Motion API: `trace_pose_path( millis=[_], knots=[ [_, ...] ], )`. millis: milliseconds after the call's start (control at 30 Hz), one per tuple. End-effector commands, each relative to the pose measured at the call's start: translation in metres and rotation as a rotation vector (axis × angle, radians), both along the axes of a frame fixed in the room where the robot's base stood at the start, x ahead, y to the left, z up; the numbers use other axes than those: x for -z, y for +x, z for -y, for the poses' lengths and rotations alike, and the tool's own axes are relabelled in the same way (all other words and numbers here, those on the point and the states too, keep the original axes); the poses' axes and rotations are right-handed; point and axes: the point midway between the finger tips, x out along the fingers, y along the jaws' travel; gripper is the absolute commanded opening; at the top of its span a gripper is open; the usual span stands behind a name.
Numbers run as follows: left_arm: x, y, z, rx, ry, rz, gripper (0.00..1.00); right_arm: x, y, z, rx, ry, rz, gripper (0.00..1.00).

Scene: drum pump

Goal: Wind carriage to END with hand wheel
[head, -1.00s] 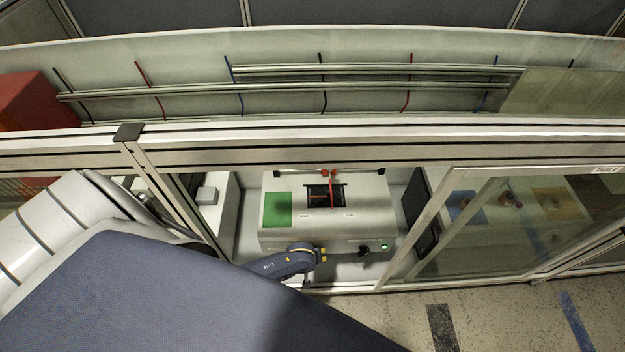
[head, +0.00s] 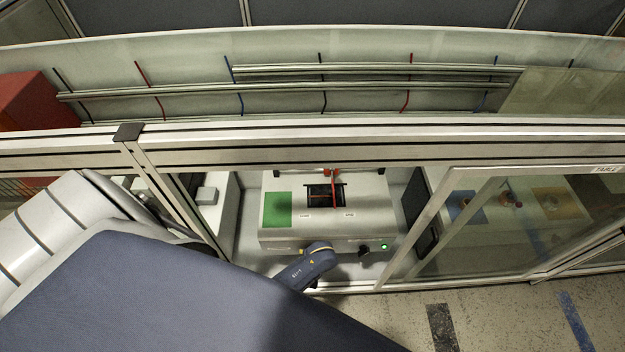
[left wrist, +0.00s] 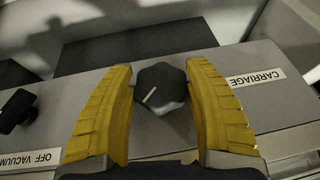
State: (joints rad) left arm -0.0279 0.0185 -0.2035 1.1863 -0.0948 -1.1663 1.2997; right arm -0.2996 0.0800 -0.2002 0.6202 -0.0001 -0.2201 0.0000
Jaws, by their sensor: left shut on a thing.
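The hand wheel (left wrist: 162,86) is a black faceted knob with a white line, on the machine's grey front beside the CARRIAGE label (left wrist: 258,77) in the left wrist view. My left gripper (left wrist: 160,72) is shut on it, one yellow finger on each side. In the head view my dark blue wrist stands at the front of the pale machine (head: 360,225) and hides the hand wheel. A red upright bar (head: 334,190) stands at a black window (head: 318,196) on the machine top; its labels are too small to read. My right gripper is not in view.
A green pad (head: 277,210) lies on the machine top. A lit green button (head: 384,246) is on its front. Frame rails and glass panels surround the machine.

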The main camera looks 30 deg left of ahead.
Motion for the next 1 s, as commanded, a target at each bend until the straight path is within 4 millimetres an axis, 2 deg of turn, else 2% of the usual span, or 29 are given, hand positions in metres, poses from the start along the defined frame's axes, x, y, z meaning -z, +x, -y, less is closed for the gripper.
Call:
trace_pose_path(
  millis=[500, 1000],
  knots=[
    [0.0008, 0.0001, 0.0014, 0.001, 0.225, -0.157, 0.24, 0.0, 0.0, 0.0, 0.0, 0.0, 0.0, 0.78],
    [0.0009, -0.0006, -0.0001, 0.0, 0.263, -0.181, 0.24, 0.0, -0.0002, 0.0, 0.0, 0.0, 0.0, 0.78]
  ],
)
